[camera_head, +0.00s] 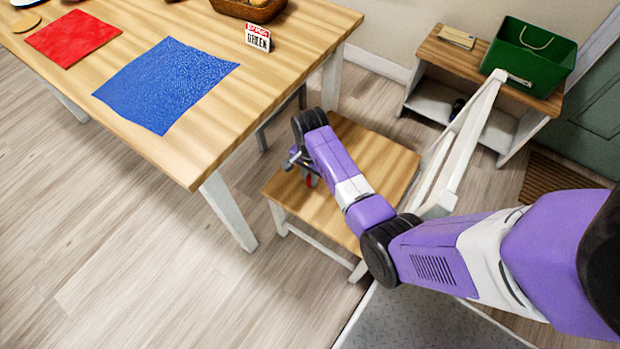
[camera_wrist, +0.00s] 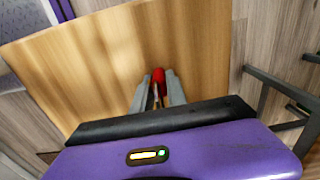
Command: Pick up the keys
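The keys show in the wrist view as a red fob (camera_wrist: 158,75) with a narrow gold and dark part (camera_wrist: 156,96) below it. They lie in the small gap between the two grey fingers of my gripper (camera_wrist: 158,88), which look closed on them. In the head view my gripper (camera_head: 299,168) is low over the wooden seat of a chair (camera_head: 385,155), and the red fob (camera_head: 310,181) shows beside it. The fingers and my arm hide most of the keys there. I cannot tell whether the keys touch the seat.
A wooden table (camera_head: 215,105) stands left of the chair, with a red mat (camera_head: 72,38), a blue mat (camera_head: 166,84), a basket (camera_head: 248,8) and a small sign (camera_head: 257,37). A low shelf (camera_head: 463,62) with a green bin (camera_head: 530,55) stands at the upper right. Floor is clear at lower left.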

